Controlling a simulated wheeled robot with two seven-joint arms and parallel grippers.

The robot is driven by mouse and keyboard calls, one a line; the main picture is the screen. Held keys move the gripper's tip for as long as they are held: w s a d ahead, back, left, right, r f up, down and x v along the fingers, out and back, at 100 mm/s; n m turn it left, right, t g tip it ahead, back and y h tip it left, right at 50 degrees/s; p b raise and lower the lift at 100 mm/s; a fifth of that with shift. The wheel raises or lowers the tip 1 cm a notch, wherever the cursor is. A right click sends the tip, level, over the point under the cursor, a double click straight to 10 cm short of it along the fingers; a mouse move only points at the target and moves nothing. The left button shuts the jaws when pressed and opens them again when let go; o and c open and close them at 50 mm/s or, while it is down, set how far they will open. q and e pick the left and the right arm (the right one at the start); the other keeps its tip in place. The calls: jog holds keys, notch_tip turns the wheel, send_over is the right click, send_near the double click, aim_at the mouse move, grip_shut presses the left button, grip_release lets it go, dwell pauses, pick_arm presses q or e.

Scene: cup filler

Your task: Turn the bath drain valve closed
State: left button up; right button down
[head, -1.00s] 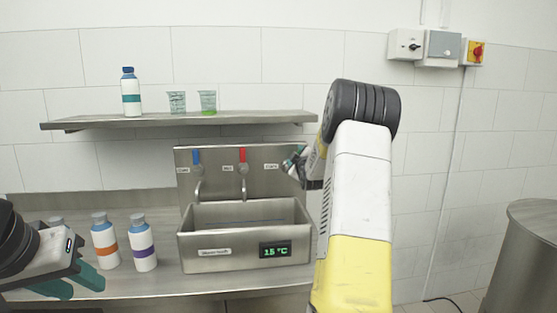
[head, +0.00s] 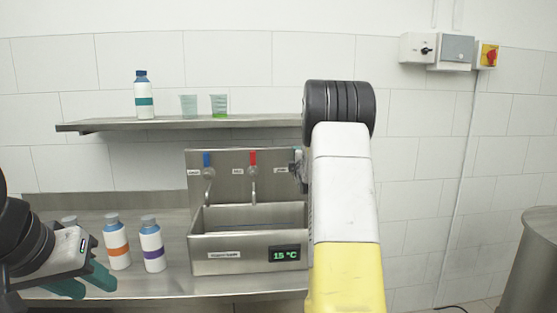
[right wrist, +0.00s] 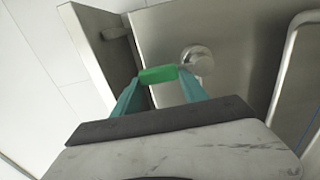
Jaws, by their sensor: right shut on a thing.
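The drain valve has a green lever (right wrist: 158,75) on a round metal hub (right wrist: 197,60) fixed to the steel panel, seen in the right wrist view. There the lever points left from the hub. My right gripper (right wrist: 160,82) is shut on the green lever, with a teal finger on each side of it. In the head view my right gripper (head: 298,168) is at the right of the panel (head: 228,162), mostly hidden by my arm. The steel bath (head: 225,262) below reads 15 °C. My left gripper (head: 86,284) is open and empty at the lower left.
A blue lever (head: 207,159) and a red lever (head: 253,158) stand upright above two spouts. White bottles with orange (head: 117,245) and purple (head: 152,246) bands stand left of the bath. A shelf (head: 90,126) above holds a bottle and two beakers.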

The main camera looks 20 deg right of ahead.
dwell(0.4)
jog(key=c, duration=0.9)
grip_release()
jog(key=shift+s, duration=0.1)
jog(key=v, duration=0.7)
jog(key=shift+s+a, duration=0.2)
jog(key=shift+s, duration=0.1)
